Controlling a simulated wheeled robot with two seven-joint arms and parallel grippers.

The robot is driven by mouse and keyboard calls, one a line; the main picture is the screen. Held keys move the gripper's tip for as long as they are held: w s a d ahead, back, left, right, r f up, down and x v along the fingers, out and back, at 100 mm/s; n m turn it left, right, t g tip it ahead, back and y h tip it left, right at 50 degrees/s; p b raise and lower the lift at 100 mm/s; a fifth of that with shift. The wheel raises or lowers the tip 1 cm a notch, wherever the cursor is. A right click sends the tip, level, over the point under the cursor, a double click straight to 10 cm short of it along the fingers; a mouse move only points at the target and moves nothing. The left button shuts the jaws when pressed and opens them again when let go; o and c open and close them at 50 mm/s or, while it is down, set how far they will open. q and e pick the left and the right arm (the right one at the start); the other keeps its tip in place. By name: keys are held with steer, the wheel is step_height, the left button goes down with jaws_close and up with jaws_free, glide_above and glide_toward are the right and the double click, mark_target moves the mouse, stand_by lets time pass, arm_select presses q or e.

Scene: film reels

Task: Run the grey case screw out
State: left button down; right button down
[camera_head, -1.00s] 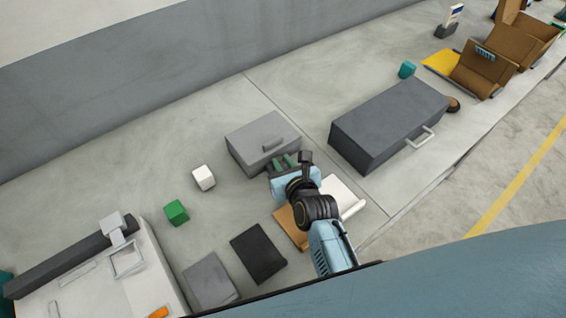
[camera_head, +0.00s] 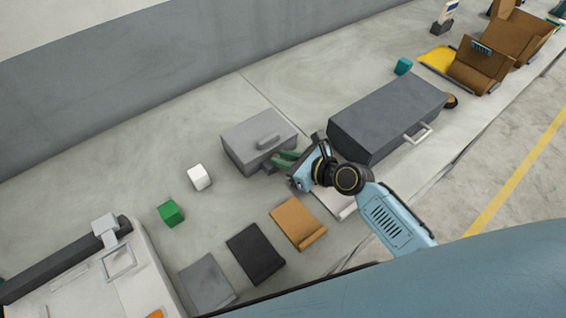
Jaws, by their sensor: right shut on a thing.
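The grey case (camera_head: 245,143) is a box with a bar handle on its lid, standing in the middle of the bench with its lid down. My right gripper (camera_head: 281,160) is at the case's front side, near its right end, with its greenish fingers close against it. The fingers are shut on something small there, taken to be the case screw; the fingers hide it. How far the screw stands out cannot be told. My left gripper is not in view.
A dark grey drawer box (camera_head: 385,120) with a front handle stands right of my wrist. A white cube (camera_head: 199,177) and a green cube (camera_head: 171,213) lie to the left. Brown (camera_head: 298,222), black (camera_head: 256,253) and grey (camera_head: 207,282) flat pieces lie in front.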

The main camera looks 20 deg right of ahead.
steer(key=shift+w+d+f+n+g+y+b, duration=0.1)
steer(key=shift+d+n+g+y+b, duration=0.05)
steer(key=shift+n+g+y+b, duration=0.5)
steer(key=c, duration=1.3)
jaws_free()
steer(key=shift+w+r, duration=0.1)
steer(key=shift+r, duration=0.1)
